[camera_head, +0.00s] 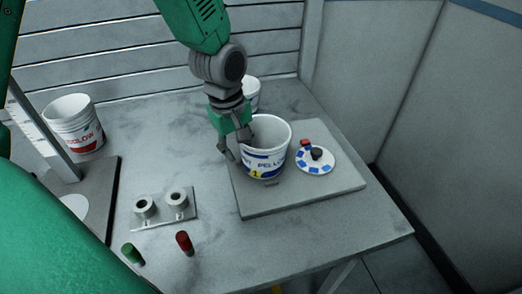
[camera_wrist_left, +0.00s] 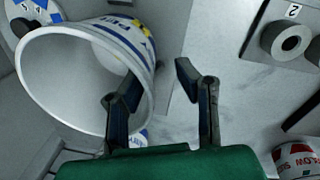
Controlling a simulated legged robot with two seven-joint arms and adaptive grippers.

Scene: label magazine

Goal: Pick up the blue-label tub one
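The blue-label tub (camera_head: 265,165) is a white open tub with a blue band, blue lettering and a yellow mark. It stands upright on a grey board (camera_head: 335,195). My left gripper (camera_head: 237,148) is at the left side of its rim. In the left wrist view the tub (camera_wrist_left: 60,45) fills the upper left, mouth toward the camera. The left gripper's fingers (camera_wrist_left: 158,88) are apart, one overlapping the tub's mouth and the other outside its wall. Contact with the wall cannot be told. My right gripper is not in view.
A red-label tub (camera_head: 72,118) stands at the back left; another white tub (camera_head: 252,98) is partly hidden behind the left arm. A round disc (camera_head: 316,168) with blue patches lies right of the blue-label tub. A two-ring plate (camera_head: 160,218), green peg (camera_head: 132,253) and red peg (camera_head: 185,243) are in front.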

